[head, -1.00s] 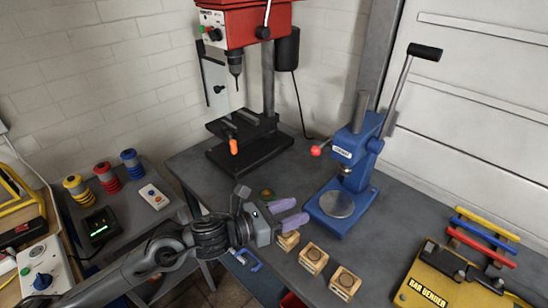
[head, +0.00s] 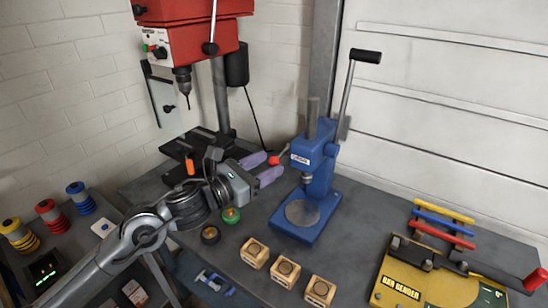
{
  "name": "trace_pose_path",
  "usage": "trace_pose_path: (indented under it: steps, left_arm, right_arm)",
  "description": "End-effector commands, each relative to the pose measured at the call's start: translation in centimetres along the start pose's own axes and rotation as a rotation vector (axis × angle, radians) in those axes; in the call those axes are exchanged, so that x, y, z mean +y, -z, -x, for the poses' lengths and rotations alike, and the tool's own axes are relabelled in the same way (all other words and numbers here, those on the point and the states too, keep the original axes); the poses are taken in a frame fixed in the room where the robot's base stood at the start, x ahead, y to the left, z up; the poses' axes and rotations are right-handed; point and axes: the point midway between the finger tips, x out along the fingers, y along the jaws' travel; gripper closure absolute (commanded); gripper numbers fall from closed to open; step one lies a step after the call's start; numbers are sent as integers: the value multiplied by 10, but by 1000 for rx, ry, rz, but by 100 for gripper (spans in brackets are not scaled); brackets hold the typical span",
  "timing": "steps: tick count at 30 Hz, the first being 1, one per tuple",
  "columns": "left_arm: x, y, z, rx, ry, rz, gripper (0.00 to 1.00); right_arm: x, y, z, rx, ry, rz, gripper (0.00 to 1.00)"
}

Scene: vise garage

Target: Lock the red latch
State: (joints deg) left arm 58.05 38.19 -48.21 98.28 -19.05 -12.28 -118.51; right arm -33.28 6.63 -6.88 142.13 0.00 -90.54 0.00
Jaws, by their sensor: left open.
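The red latch appears as a small red ball knob (head: 274,160) on a short lever at the left side of the blue press (head: 316,170). My left gripper (head: 264,168) is open, with its two purple fingers pointing right towards the press. In the head view the red knob shows at the fingertips, near the gap between them. I cannot tell whether they touch it. The fingers look empty. My right gripper is not in view.
A red drill press (head: 190,45) with a black base stands behind my left arm. Several wooden blocks (head: 288,272) lie along the bench front. A yellow bar bender (head: 405,280) is at the right. Round green and black items sit below my gripper.

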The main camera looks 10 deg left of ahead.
Motion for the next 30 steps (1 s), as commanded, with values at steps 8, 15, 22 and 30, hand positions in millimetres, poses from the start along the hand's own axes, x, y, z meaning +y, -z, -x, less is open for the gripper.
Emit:
trace_pose_path:
  steps: [8,15,22,30]
  left_arm:
    - [0,-1,-27,0,1,0,49]
    - [0,0,-31,0,0,-1,49]
    - [0,0,-31,0,0,-1,63]
    - [0,0,-31,0,0,0,100]
  right_arm:
    - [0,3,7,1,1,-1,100]
    - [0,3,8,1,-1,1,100]
    - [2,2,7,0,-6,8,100]
    - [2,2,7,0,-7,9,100]
